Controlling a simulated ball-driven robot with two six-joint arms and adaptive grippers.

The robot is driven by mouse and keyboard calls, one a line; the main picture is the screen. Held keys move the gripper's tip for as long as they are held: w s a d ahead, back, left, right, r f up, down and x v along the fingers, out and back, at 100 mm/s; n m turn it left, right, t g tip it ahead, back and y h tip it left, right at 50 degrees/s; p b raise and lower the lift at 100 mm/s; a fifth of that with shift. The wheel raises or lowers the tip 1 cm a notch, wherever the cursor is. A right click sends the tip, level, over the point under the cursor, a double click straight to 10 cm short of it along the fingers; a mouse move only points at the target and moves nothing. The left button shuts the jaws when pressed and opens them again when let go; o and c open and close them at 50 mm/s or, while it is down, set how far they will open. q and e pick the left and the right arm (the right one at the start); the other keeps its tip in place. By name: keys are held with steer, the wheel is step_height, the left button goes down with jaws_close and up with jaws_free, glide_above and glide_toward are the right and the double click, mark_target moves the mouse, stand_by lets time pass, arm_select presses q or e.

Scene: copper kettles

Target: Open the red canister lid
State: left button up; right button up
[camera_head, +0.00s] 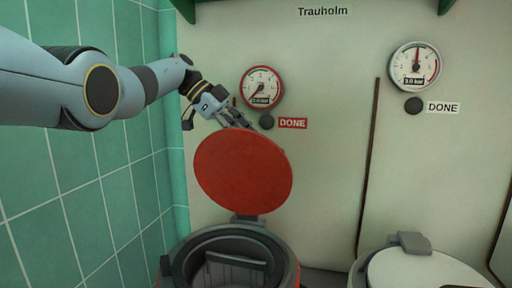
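The red canister (287,262) stands at the bottom centre, cut off by the lower edge. Its round red lid (243,172) is swung up and stands nearly upright at the back of the rim, hinge at its lower edge. The canister's dark inside shows. My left gripper (238,120) is at the top of the raised lid, partly hidden behind it. Its fingertips do not show clearly, so I cannot tell whether they touch the lid. My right gripper is not in view.
A canister with a white lid (425,270) stands at the lower right, its lid down. A red-rimmed gauge (262,87) and a white gauge (415,67) hang on the pale wall, each with a dark knob below. Green tiles (95,190) line the left wall.

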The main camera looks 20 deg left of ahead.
arm_select(q)
steer(key=v, duration=0.6)
steer(key=shift+a+r, duration=0.2)
steer(key=shift+r, duration=0.15)
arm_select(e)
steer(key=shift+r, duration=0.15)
